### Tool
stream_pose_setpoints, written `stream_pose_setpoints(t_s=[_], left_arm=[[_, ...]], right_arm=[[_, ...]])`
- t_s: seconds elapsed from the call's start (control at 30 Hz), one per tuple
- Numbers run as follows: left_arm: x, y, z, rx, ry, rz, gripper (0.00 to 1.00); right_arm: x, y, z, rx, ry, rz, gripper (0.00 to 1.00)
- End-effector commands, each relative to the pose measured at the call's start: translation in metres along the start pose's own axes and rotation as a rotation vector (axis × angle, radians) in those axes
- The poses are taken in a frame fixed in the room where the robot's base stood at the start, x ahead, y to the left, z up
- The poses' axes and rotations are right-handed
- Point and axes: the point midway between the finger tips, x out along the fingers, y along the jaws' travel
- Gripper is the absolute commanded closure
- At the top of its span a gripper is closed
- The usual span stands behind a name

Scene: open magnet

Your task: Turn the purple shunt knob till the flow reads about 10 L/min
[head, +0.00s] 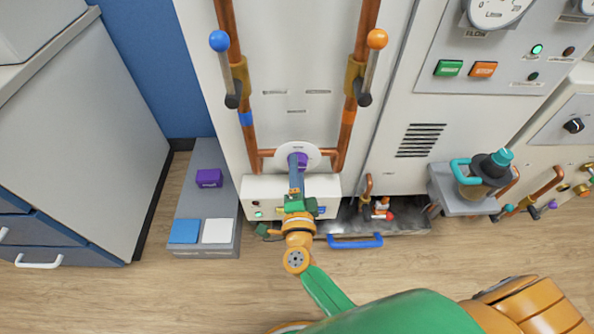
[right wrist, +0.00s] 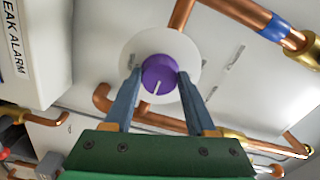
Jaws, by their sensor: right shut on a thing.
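The purple shunt knob (right wrist: 159,72) sits on a round white dial plate on the white panel; its white pointer line runs toward the lower edge in the right wrist view. In the head view the knob (head: 302,160) is partly covered by my gripper. My right gripper (right wrist: 157,80) has one blue-grey finger on each side of the knob and is shut on it; in the head view the gripper (head: 298,163) reaches up to the plate. The flow gauge (head: 494,9) is cut off at the top edge, so I cannot read its flow. My left gripper is out of view.
Copper pipes with a blue-ball lever (head: 219,41) and an orange-ball lever (head: 377,39) rise above the knob. A white box (head: 262,189) lies just below it. A grey shelf (head: 196,196) with a purple block stands left, a jug (head: 483,172) right.

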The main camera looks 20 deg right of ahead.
Motion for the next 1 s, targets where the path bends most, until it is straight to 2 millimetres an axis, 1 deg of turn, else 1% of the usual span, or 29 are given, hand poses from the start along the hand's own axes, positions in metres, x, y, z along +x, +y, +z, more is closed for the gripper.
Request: stream_pose_setpoints(t_s=[0.37, 0.4, 0.47, 0.5, 0.73, 0.8, 0.87, 0.9, 0.97, 1.0], left_arm=[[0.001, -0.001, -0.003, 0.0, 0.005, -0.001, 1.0], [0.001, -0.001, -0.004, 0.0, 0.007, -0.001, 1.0], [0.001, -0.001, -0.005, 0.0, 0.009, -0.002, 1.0], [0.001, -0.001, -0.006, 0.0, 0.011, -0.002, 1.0], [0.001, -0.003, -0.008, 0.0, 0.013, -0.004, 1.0], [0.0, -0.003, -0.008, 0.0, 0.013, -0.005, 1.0], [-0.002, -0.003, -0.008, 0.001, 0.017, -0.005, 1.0], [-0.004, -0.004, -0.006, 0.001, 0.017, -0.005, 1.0], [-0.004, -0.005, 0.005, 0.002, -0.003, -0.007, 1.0], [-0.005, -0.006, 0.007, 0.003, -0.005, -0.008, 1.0]], right_arm=[[0.0, 0.001, 0.0, 0.002, -0.001, 0.003, 0.99], [0.0, 0.001, 0.0, 0.002, -0.001, 0.003, 0.33], [0.0, 0.001, 0.0, 0.002, -0.001, 0.002, 0.17], [0.0, 0.001, 0.0, 0.002, -0.001, 0.002, 0.14], [0.0, 0.0, 0.0, 0.002, 0.0, 0.001, 0.14], [-0.004, 0.0, 0.0, 0.002, 0.0, 0.001, 0.14], [-0.013, 0.0, 0.0, 0.001, -0.001, 0.004, 0.14], [-0.022, 0.0, 0.0, 0.002, -0.002, 0.005, 0.14], [-0.036, 0.0, 0.0, 0.001, -0.002, 0.005, 0.14], [-0.044, 0.0, 0.0, 0.001, -0.003, 0.005, 0.14]])
